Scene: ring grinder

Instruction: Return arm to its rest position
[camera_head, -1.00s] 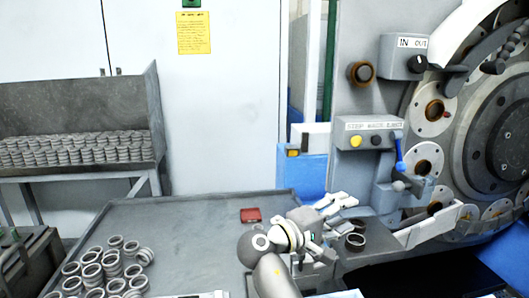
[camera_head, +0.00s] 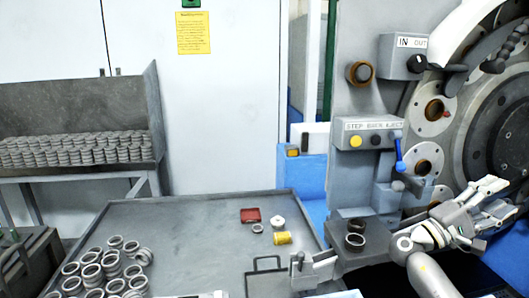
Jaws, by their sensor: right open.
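My right arm reaches in from the bottom right, and its right gripper (camera_head: 497,201) is open and empty in front of the lower part of the grinder's wheel. Its fingers point to the right and are apart. Two dark rings (camera_head: 355,241) sit on the small grey ledge to the left of the gripper, apart from it.
The grey table (camera_head: 185,240) holds several loose rings (camera_head: 105,270), a red box (camera_head: 250,215), a yellow cylinder (camera_head: 283,238) and a white round piece (camera_head: 277,222). The control box with buttons (camera_head: 366,133) and the blue lever (camera_head: 399,150) stand above the ledge.

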